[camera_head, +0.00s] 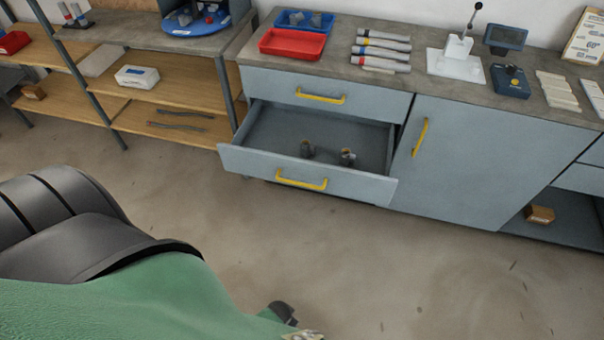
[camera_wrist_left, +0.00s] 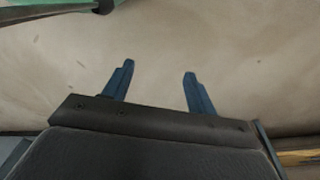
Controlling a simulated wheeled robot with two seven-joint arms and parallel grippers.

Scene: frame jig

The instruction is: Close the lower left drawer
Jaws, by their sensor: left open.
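The lower left drawer (camera_head: 252,162) of the grey cabinet is pulled out in the head view. Its front has a yellow handle (camera_head: 301,181), and two small dark cylindrical parts (camera_head: 347,156) stand inside it. The upper left drawer (camera_head: 290,90) above it is shut. My left gripper (camera_wrist_left: 157,80) is open and empty in the left wrist view, its two blue fingers apart over bare floor. In the head view my left arm comes in at the lower left, well in front of the drawer and not touching it. My right gripper is not in view.
A cabinet door (camera_head: 470,155) right of the drawers is shut. The counter (camera_head: 335,70) carries a red tray (camera_head: 292,44), a blue tray (camera_head: 322,21) and a lever press (camera_head: 457,55). A shelf rack (camera_head: 180,85) stands left. The floor (camera_head: 400,260) before the drawer is clear.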

